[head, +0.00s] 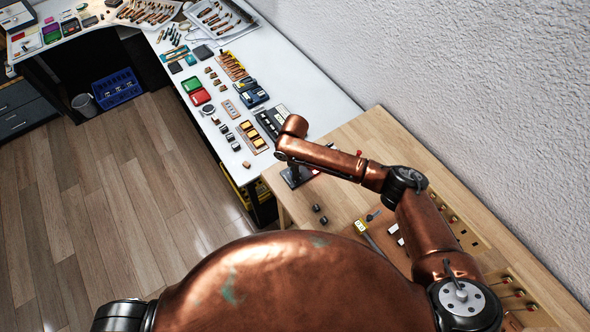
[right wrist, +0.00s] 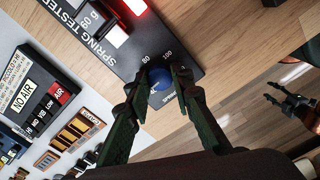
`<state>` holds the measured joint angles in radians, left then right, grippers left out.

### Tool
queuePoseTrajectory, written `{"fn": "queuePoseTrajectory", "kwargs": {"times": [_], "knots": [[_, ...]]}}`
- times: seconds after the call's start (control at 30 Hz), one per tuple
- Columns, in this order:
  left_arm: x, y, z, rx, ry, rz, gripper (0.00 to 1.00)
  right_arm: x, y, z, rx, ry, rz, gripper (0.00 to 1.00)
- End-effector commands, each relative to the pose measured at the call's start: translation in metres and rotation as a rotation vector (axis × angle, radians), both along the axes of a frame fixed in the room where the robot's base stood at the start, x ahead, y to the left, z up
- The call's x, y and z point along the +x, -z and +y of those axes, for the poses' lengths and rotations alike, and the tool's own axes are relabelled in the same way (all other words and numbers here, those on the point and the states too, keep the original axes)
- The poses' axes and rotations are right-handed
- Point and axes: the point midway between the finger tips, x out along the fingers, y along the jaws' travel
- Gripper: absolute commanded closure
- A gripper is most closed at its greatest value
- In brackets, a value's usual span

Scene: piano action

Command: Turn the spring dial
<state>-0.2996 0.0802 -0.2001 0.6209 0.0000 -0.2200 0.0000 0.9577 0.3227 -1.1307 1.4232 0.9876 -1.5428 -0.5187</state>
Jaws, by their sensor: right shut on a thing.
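The spring tester (right wrist: 110,45) is a dark box with white lettering in the right wrist view, lying on the wooden bench top. Its spring dial is a round blue knob (right wrist: 159,77) with printed numbers such as 80 and 100 around it. My right gripper (right wrist: 160,80) has its dark fingers on both sides of the knob and is shut on it. In the head view my right arm reaches over the junction of the white and wooden tables, and its gripper is mostly hidden behind the arm.
A black device labelled NO AIR (right wrist: 32,92) lies on the white table (head: 310,90) near the tester. Several small parts and tools cover that table. Two small dark cylinders (head: 320,214) sit on the wooden bench (head: 345,200). A textured wall (head: 450,70) runs along the right.

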Motion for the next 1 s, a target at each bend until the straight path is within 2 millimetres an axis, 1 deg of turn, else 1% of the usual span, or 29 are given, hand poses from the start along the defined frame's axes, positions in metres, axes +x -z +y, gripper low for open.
{"fn": "queuePoseTrajectory", "kwargs": {"times": [0.07,0.1,0.3,0.33,0.57,0.67,0.77,0.87,1.0], "knots": [[0.0,0.0,0.0,0.0,0.0,0.0,0.6,0.002,-0.002,0.001,0.004,-0.001,-0.007,1.0],[0.0,0.0,0.0,0.0,0.0,0.0,0.6,0.002,-0.002,0.001,0.004,-0.001,-0.007,0.76],[0.0,0.0,0.0,0.0,0.0,0.0,0.6,0.002,-0.001,0.001,0.003,-0.001,-0.005,0.62],[0.0,0.0,0.0,0.0,0.0,0.0,0.6,0.001,-0.001,0.001,0.003,-0.001,-0.004,0.61],[-0.002,0.0,0.002,0.001,0.0,0.003,0.6,0.001,-0.001,0.0,0.001,-0.001,-0.003,0.61],[-0.003,0.0,0.002,0.002,-0.001,0.004,0.6,0.001,-0.005,0.0,0.001,-0.002,-0.003,0.61],[-0.002,0.0,0.002,0.001,-0.001,0.003,0.6,0.002,-0.016,0.001,0.003,-0.002,-0.005,0.61],[-0.002,0.0,0.001,0.001,0.0,0.002,0.6,0.003,-0.035,0.0,0.003,-0.002,-0.007,0.61],[-0.001,0.0,0.0,0.0,0.0,0.002,0.6,0.002,-0.065,0.001,0.004,-0.003,-0.007,0.61]]}}
